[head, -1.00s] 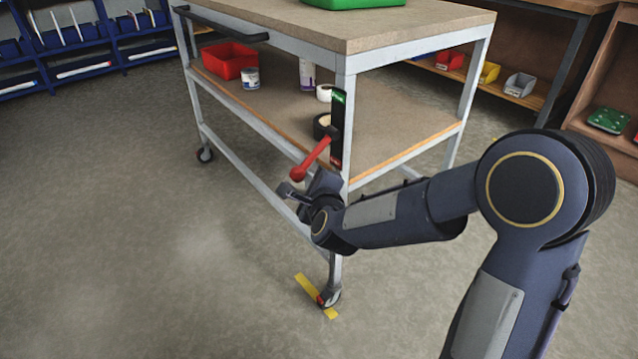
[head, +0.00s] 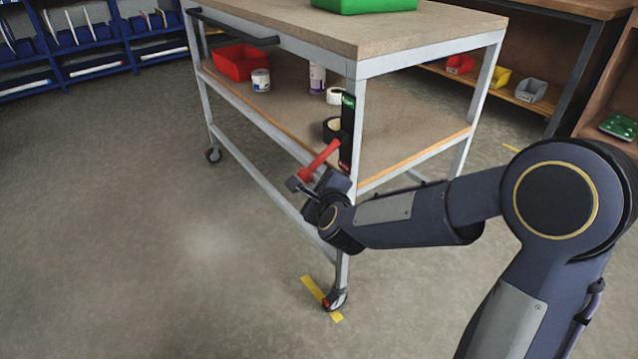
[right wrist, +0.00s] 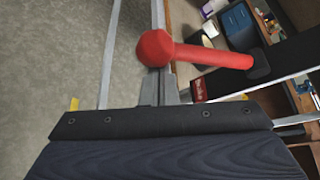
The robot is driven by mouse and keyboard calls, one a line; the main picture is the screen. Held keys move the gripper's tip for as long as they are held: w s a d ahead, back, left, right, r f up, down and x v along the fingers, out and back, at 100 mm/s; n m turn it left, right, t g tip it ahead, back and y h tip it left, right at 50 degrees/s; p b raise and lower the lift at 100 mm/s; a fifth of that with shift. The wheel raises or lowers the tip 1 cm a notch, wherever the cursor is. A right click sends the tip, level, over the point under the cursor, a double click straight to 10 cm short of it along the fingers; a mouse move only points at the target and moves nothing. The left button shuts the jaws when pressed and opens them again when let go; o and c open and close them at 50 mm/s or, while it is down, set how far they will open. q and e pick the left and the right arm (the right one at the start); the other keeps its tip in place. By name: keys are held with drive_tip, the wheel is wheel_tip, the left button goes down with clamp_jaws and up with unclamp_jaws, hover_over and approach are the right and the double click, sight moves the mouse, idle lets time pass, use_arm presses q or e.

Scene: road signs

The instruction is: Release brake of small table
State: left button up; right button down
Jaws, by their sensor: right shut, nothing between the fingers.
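The small table (head: 400,38) is a wheeled cart with a wooden top, a lower shelf and a grey metal frame. On its near corner post is a black brake plate (head: 348,118) with a green mark at the top and a red mark low down. A red brake lever (head: 320,158) slants from it down and left, ending in a round knob. The right wrist view shows the knob (right wrist: 154,48) just beyond my gripper. My right gripper (head: 303,184) is shut and empty, close below the knob; contact is unclear. My left gripper is not in view.
The near caster (head: 335,300) stands by yellow floor tape (head: 314,287). A red bin (head: 240,62), tape rolls and cans sit on the lower shelf; a green bin (head: 365,5) is on top. Open floor lies left; benches stand behind right.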

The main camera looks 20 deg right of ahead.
wheel_tip(320, 180, up, 12)
drive_tip(key=a+m+g+y+p, duration=0.1)
drive_tip(key=m+g+y+p, duration=0.2)
drive_tip(key=m+y+p, duration=0.4)
drive_tip(key=shift+s+r+m+p, duration=0.2)
drive_tip(key=shift+m+p, duration=0.3)
drive_tip(key=shift+p, duration=1)
drive_tip(key=shift+w+r, duration=0.1)
drive_tip(key=shift+r, duration=0.05)
